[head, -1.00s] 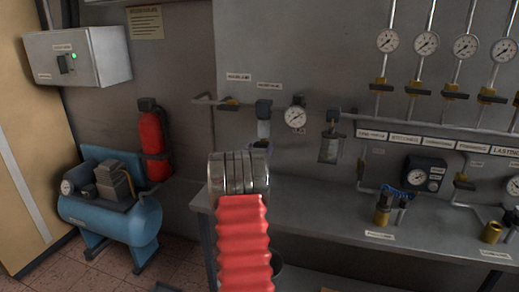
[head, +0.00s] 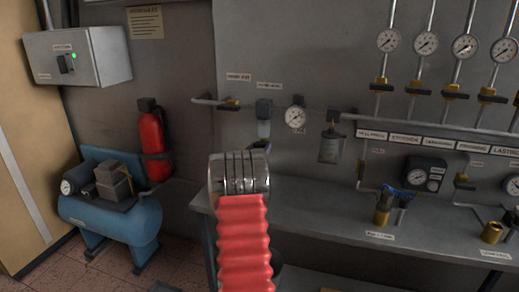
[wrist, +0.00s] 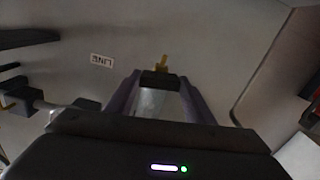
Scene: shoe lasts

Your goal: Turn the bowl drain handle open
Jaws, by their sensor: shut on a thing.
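In the head view a filter bowl (head: 264,130) with a dark cap hangs on the wall pipe behind my wrist, and its lower end is hidden by my arm. In the wrist view, which looks upside down, the grey bowl (wrist: 152,102) shows between my fingers. A dark block at its end, apparently the drain handle (wrist: 160,80), fills the gap between the fingertips, with a small brass tip beyond it. My gripper (wrist: 160,77) is shut on this block.
A second bowl (head: 332,148) and a gauge (head: 295,117) hang to the right on the same pipe. A grey bench (head: 340,220) runs below, with brass fittings (head: 383,210) on it. A blue compressor (head: 112,215) and a red extinguisher (head: 151,140) stand at left.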

